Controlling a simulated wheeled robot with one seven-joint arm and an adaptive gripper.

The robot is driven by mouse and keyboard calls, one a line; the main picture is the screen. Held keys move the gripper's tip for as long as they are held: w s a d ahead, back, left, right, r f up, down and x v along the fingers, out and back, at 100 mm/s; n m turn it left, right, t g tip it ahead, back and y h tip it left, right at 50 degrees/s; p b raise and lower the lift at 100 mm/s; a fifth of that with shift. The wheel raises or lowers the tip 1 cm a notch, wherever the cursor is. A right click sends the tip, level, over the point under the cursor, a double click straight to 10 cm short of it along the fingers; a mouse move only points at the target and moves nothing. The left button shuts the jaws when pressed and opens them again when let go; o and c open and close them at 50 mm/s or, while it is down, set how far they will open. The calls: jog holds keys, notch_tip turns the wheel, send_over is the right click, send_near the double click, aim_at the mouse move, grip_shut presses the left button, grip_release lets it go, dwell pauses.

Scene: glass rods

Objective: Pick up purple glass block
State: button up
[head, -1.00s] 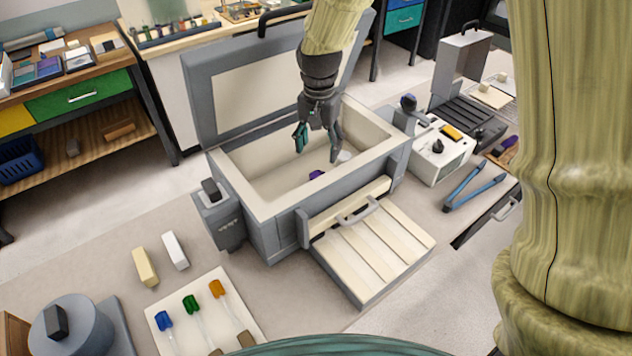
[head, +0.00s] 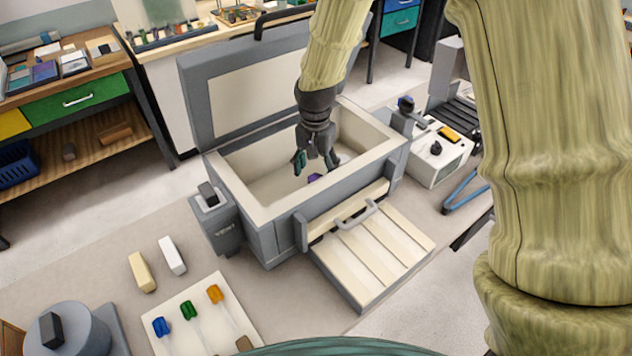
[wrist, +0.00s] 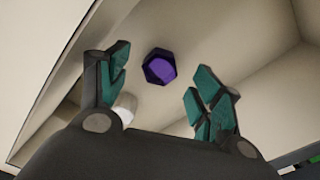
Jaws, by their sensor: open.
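The purple glass block (head: 314,178) lies on the floor of the open cream-lined grey box (head: 262,213). In the wrist view the purple block (wrist: 160,67) is a dark faceted piece, beyond my fingertips and roughly between them. My gripper (head: 315,166) points down into the box from above, and its fingers partly overlap the view toward the block. In the wrist view my gripper's teal-padded fingers (wrist: 163,92) are spread apart with nothing between them.
A white round piece (wrist: 124,108) lies in the box near the left finger. The box walls surround the gripper, and the raised lid (head: 250,90) stands behind. A slatted cream panel (head: 372,255) lies in front.

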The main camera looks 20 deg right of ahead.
jog(key=shift+w+f+p, duration=0.15)
jog(key=shift+f+p, duration=0.7)
jog(key=shift+f, duration=1.65)
jog(key=shift+c, duration=0.4)
jog(key=c, duration=1.1)
jog(key=shift+r, duration=0.1)
jog(key=shift+r+b, duration=1.25)
jog(key=shift+r, duration=3.7)
